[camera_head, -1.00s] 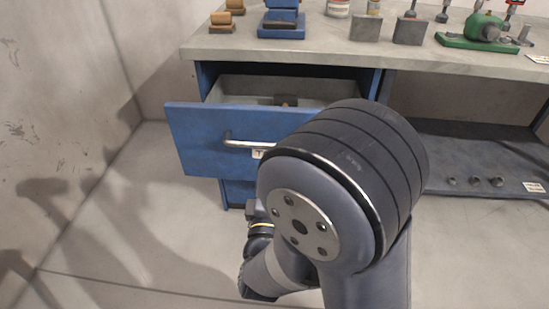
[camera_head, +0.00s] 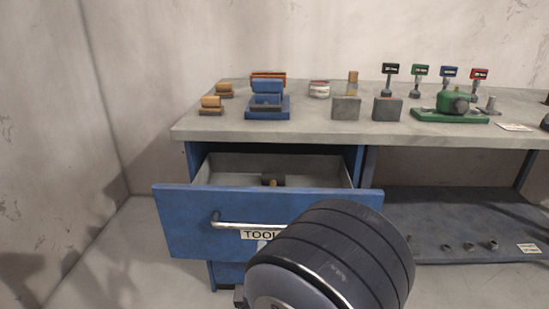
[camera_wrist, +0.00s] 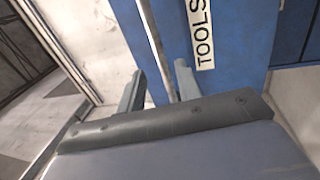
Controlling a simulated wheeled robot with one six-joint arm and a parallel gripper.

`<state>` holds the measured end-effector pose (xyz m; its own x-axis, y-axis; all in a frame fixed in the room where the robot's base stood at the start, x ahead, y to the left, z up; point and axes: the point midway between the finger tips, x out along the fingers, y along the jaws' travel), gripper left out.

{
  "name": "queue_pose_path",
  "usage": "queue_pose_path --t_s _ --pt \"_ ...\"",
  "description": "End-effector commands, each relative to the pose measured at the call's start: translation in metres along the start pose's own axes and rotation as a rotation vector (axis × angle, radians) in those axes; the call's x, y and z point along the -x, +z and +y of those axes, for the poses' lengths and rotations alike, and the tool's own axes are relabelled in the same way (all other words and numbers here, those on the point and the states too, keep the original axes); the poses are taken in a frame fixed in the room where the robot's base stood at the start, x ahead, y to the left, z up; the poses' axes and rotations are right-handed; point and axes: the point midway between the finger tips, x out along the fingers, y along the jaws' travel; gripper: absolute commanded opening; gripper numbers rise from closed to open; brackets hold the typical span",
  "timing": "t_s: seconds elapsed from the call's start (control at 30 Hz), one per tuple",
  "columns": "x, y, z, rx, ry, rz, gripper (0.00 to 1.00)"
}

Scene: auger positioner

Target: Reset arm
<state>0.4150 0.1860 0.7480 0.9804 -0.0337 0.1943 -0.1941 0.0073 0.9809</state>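My arm's dark ringed joint (camera_head: 335,255) fills the lower middle of the head view and hides most of the arm. My gripper (camera_wrist: 158,80) shows in the wrist view with its two grey fingers apart. The silver handle (camera_wrist: 153,35) of the drawer runs into the gap between the fingers in that picture; I cannot tell whether they touch it. The blue drawer (camera_head: 182,228), labelled TOOLS, stands pulled open under the bench. Its handle also shows in the head view (camera_head: 216,220). A small brown and dark object (camera_head: 272,181) lies inside the drawer.
The grey workbench (camera_head: 240,133) holds a blue vise-like block (camera_head: 267,103), wooden-topped blocks (camera_head: 211,105), two grey blocks (camera_head: 346,108), a green machine (camera_head: 452,106) and several small signs (camera_head: 420,75). A lower shelf (camera_head: 450,220) is at the right. Open floor lies at the left.

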Motion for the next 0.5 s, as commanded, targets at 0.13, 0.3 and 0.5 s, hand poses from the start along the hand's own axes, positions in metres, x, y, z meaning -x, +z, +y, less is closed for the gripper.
queue_pose_path --t_s 0.13,0.3,0.5 --pt "-0.024 0.001 -0.001 -0.001 0.002 -0.005 0.33" --pt "-0.051 0.001 0.0 -0.002 0.003 -0.004 0.33" --pt "-0.077 0.001 0.0 -0.002 0.002 -0.003 0.33"
